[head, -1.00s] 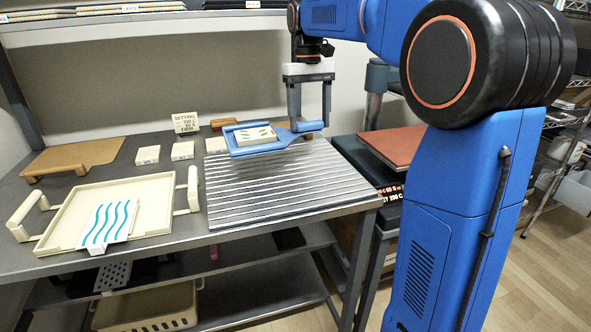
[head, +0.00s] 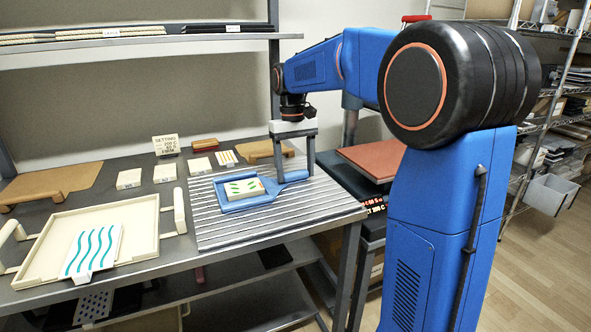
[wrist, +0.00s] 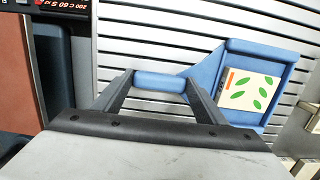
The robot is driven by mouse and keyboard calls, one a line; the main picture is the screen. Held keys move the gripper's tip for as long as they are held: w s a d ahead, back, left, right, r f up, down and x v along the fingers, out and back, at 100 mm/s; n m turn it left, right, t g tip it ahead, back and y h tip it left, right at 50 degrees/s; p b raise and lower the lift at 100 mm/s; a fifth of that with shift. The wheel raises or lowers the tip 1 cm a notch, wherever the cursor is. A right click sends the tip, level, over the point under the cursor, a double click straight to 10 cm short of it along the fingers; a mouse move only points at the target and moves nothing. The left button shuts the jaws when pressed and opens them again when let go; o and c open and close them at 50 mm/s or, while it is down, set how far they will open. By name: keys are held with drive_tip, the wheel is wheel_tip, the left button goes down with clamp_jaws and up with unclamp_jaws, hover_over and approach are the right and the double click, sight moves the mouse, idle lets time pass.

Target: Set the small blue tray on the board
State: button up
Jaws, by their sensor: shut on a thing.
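The small blue tray (head: 229,206) carries a white block with green leaf shapes (head: 244,188). My gripper (head: 296,180) is shut on the tray's handle, which also shows between the fingers in the wrist view (wrist: 160,82). The tray is level over the ribbed grey board (head: 300,215), at or very near its surface; I cannot tell whether it touches. In the wrist view the tray (wrist: 232,56) is at the right, with the slats of the board (wrist: 150,25) beneath it.
A large cream tray (head: 150,243) with a wavy-striped block (head: 92,250) stands left of the board. Several small white blocks (head: 165,173), a setting sign (head: 166,145) and wooden boards (head: 55,183) lie behind. The press (head: 372,162) with its reddish top is at the right.

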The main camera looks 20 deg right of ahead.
drive_tip(key=o, duration=1.2)
drive_tip(key=shift+o, duration=0.2)
wheel_tip(320, 180, up, 12)
drive_tip(key=w, duration=0.2)
drive_tip(key=s+f+t, duration=0.1)
drive_tip(key=s+f, duration=0.1)
drive_tip(key=s, duration=0.4)
drive_tip(key=s+a+f+t, duration=0.1)
drive_tip(key=s+f, duration=0.1)
drive_tip(key=s, duration=0.5)
drive_tip(key=s+f+t, duration=0.1)
drive_tip(key=s+f, duration=0.2)
drive_tip(key=s, duration=0.3)
drive_tip(key=shift+s+a, duration=0.15)
drive_tip(key=shift+a, duration=0.25)
drive_tip(key=s+f+t, duration=0.3)
drive_tip(key=s+f, duration=1.1)
drive_tip(key=shift+s+a+f, duration=0.2)
drive_tip(key=shift+a+f, duration=0.05)
drive_tip(key=shift+a, duration=0.1)
